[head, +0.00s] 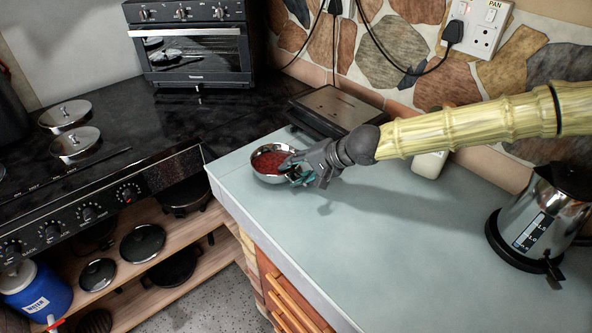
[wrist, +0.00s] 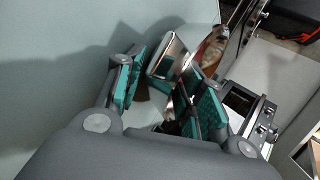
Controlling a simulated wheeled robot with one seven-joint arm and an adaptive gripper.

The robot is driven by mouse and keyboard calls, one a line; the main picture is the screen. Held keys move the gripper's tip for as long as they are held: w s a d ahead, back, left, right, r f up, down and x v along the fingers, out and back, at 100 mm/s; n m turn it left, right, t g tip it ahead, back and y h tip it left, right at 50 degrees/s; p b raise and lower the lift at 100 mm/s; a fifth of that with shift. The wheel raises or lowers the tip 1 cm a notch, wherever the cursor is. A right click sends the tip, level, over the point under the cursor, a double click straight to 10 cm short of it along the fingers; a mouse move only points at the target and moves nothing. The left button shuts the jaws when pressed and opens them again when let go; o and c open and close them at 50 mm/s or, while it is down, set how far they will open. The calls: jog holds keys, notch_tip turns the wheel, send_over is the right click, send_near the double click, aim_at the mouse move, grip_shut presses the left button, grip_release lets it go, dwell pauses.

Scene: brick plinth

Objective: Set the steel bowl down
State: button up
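The steel bowl (head: 285,178) is a small shiny bowl with red contents, near the left end of the pale counter. It looks upright and appears to rest on the counter. My gripper (head: 298,173) is low at the bowl's right-hand rim and hides part of it. In the wrist view, the teal pads of my gripper (wrist: 165,88) stand apart, with the steel wall of the bowl (wrist: 174,58) near and partly between their tips. The pads do not look closed on the wall. Whether either pad touches it is hard to tell.
The pale counter (head: 390,240) is clear in front and to the right. A kettle (head: 540,220) stands at the right. A dark flat appliance (head: 335,108) lies behind the bowl. The counter's left edge drops beside the black stove (head: 90,190).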

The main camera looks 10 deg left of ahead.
jog(key=shift+r, duration=0.1)
jog(key=p+v, duration=0.5)
jog(key=v, duration=0.7)
dwell(0.5)
